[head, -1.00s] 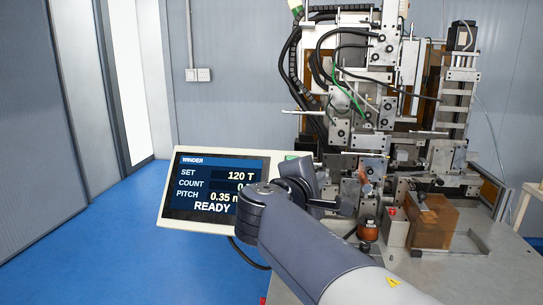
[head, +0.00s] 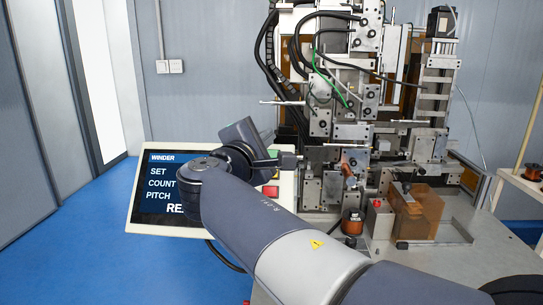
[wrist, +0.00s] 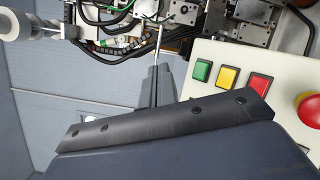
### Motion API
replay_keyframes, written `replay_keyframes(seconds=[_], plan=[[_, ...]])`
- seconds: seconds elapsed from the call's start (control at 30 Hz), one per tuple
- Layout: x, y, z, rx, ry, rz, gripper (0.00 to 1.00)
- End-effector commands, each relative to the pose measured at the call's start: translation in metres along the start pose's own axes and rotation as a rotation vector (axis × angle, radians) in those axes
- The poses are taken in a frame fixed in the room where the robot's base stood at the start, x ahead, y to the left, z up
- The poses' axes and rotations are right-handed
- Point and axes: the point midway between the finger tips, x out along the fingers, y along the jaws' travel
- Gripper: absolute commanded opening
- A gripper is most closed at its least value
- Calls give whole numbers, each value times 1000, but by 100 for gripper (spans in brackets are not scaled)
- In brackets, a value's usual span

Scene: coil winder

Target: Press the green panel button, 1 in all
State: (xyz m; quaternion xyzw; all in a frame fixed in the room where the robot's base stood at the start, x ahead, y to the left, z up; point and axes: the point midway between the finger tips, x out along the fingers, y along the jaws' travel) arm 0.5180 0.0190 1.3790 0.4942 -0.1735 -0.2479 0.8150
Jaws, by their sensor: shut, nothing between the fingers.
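The green panel button (wrist: 202,71) is square and sits on the cream control panel (wrist: 190,95), at the left end of a row in the wrist view. In the head view only a sliver of green (head: 273,153) shows behind my wrist. My gripper (wrist: 158,72) is shut and empty. In the wrist view its fingers lie to the left of the green button, apart from it in the picture. In the head view my gripper's dark body (head: 240,134) is over the panel's upper edge, and its fingertips are hidden.
A yellow button (wrist: 228,78), a red button (wrist: 259,85) and a round red stop button (wrist: 309,112) sit right of the green one. The winder screen (head: 165,190) is partly covered by my arm. The coil winding machine (head: 345,100) stands behind.

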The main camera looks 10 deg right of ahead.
Motion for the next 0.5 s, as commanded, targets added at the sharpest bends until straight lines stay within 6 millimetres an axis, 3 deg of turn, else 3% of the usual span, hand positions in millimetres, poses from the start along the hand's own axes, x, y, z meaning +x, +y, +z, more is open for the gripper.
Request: replay_keyframes(seconds=[0.5], plan=[[46, -37, -34, 0, -1, -1, 0]])
